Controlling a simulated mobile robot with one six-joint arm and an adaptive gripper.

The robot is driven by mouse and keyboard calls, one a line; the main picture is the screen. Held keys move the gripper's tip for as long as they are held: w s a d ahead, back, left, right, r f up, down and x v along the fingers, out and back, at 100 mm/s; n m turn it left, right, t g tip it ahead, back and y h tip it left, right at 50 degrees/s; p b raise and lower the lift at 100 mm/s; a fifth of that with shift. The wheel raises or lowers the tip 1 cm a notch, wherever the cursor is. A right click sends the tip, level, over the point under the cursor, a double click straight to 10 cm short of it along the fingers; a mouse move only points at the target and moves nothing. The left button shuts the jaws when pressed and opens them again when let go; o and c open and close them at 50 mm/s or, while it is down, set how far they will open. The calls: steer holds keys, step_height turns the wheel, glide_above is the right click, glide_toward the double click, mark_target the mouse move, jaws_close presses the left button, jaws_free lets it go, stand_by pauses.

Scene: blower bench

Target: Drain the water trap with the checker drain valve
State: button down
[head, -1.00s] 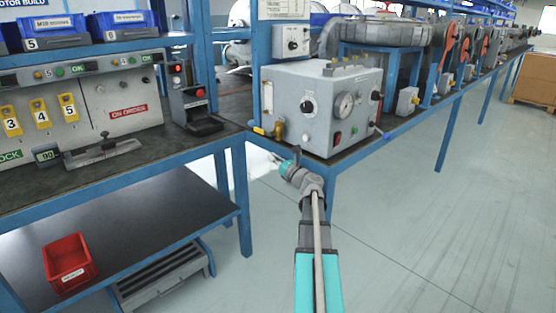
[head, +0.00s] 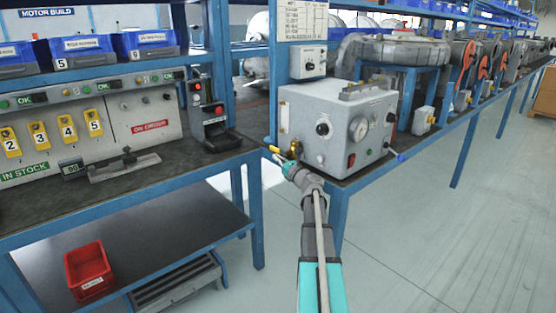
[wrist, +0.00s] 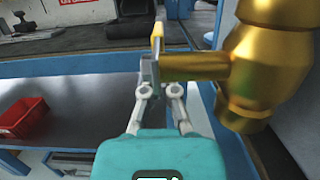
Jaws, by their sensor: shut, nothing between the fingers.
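The checker (head: 335,128) is a grey box with a round gauge on the corner of the bench. Its brass drain valve (head: 294,149) sits low on the left side, with a yellow lever (head: 272,149) pointing left. My gripper (head: 283,163) is shut and empty, right by the valve. In the wrist view the brass valve body (wrist: 265,65) is large at the right, and the yellow lever (wrist: 158,32) stands edge-on just beyond my fingertips (wrist: 150,74). I cannot tell whether they touch it. A pale upright tube (head: 284,118), perhaps the water trap, shows above the valve.
A bench (head: 140,175) with a test panel stands to the left, and a red bin (head: 88,270) sits on its lower shelf. A dark stand with a red button (head: 215,120) is near the bench's right end. The floor at the right is clear.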

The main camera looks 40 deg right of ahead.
steer(key=shift+r, duration=0.15)
stand_by(0.3)
steer(key=shift+w+r+p, duration=0.15)
steer(key=shift+r+p, duration=0.45)
steer(key=shift+p, duration=0.05)
steer(key=shift+f, duration=0.25)
steer(key=s+f+b, duration=0.6)
steer(key=s, duration=0.3)
steer(key=shift+s+b, duration=0.35)
steer(key=shift+f, duration=0.1)
stand_by(0.5)
